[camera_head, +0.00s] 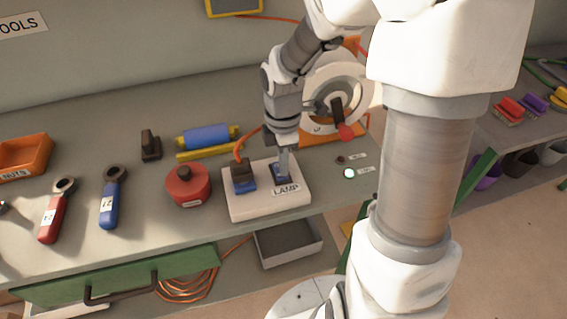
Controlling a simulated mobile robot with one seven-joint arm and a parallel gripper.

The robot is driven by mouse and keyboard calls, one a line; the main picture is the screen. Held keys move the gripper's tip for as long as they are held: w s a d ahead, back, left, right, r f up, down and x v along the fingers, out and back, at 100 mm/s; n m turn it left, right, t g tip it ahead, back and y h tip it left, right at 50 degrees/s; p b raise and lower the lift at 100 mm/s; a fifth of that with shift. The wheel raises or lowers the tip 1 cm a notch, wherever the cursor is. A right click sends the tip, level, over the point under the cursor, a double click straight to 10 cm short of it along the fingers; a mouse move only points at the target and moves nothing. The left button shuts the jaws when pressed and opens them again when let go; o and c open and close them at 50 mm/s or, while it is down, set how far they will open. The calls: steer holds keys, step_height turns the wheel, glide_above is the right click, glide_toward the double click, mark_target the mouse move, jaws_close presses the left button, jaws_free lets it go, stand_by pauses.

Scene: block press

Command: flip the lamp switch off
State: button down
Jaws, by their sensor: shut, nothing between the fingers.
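The lamp switch (280,176) is a blue and dark rocker on a white base (236,207) labelled LAMP, near the front edge of the bench. My gripper (284,174) points down from above, shut and empty, with its fingertips at the switch. Whether the tips touch the switch or sit just above it I cannot tell. The fingers partly hide the switch, and I cannot tell which way it is tipped. A dark plug (242,170) with an orange cable stands in a blue socket on the left of the same base.
A red round tin (187,185) stands just left of the base. A white wheel with a red knob (346,132) stands behind right. A lit green-white light (349,173) is to the right. Blue (110,205) and red (54,212) wrenches lie left. A grey tray (288,246) sits below the edge.

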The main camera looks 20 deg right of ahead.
steer(key=shift+s+f, duration=0.1)
steer(key=shift+f, duration=0.25)
